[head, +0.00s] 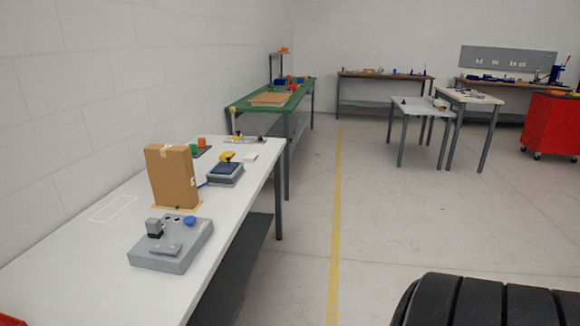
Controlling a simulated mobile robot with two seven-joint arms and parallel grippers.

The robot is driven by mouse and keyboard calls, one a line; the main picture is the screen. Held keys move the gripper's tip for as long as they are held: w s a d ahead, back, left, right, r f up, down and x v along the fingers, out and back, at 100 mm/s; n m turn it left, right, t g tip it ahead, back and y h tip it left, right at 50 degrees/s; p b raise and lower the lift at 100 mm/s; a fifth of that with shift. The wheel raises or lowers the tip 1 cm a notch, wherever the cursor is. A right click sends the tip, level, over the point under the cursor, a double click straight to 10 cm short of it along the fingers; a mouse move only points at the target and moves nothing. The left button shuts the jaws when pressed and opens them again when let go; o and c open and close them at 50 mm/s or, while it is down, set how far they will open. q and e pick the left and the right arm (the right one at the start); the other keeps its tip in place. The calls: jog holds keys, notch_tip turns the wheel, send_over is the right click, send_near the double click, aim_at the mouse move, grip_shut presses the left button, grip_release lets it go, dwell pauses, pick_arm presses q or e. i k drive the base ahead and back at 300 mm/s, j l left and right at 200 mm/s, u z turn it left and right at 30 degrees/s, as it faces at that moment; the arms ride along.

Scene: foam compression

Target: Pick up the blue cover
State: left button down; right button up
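A small round blue piece (190,220) sits at the back right of a grey device (172,247) near the front of the white table (110,262). It may be the blue cover, but I cannot tell for sure. The device also carries a dark block (154,227) and a flat grey plate (166,248). Farther back on the same table is a low grey unit with a dark blue top (223,169).
A tall brown carton (172,177) stands just behind the grey device. Small orange and green items lie farther back. A green-topped table (240,104) stands beyond. The floor right of the white table is open, with a yellow line (335,200).

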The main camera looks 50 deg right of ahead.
aim_at(227, 168)
jog(key=z, duration=1.35)
jog(key=i+l+u, duration=0.3)
jog(key=i+l, duration=1.15)
